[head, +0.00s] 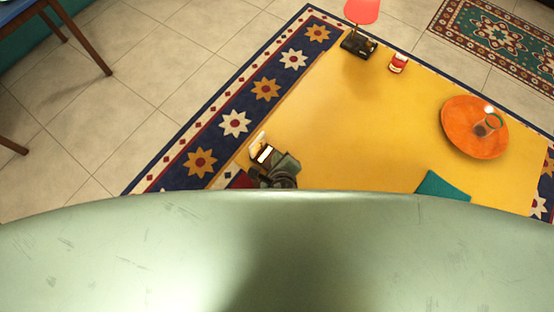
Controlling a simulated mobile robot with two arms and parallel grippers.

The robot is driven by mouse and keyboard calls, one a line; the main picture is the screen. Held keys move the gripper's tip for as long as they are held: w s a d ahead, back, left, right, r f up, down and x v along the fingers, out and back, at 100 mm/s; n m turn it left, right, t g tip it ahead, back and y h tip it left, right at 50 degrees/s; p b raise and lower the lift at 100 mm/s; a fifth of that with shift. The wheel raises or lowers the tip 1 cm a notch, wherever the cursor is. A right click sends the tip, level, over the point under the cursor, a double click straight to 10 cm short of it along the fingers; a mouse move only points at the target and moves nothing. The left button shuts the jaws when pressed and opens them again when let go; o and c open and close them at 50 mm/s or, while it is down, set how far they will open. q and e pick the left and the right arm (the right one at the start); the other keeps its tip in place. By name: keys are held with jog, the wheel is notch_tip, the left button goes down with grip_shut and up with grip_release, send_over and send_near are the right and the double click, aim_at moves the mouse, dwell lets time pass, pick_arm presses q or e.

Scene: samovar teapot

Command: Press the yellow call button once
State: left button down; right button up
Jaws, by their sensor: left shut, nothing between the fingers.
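I cannot make out a yellow call button in the head view. It may be hidden by my gripper or body, or blend with the yellow tabletop (350,130). My left gripper (262,151) is small and dark with a pale patch, over the left edge of the yellow top. It is shut and empty. Whether it touches anything below is not clear. My right gripper is not in view.
A red-shaded lamp (361,11) with a dark base and a red-and-white can (398,63) stand at the far edge. An orange tray (460,142) with a glass (492,122) is at right. A teal cloth (440,187) lies at the near side. The middle is clear.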

pick_arm(q)
jog(key=shift+f, duration=0.2)
dwell(0.5)
jog(key=shift+f, duration=0.2)
jog(key=shift+f, duration=0.45)
dwell(0.6)
jog(key=shift+r, duration=0.15)
jog(key=shift+r+p, duration=0.7)
jog(key=shift+p, duration=0.15)
notch_tip(320, 180, up, 5)
jog(key=p, duration=0.5)
jog(key=shift+p, duration=0.3)
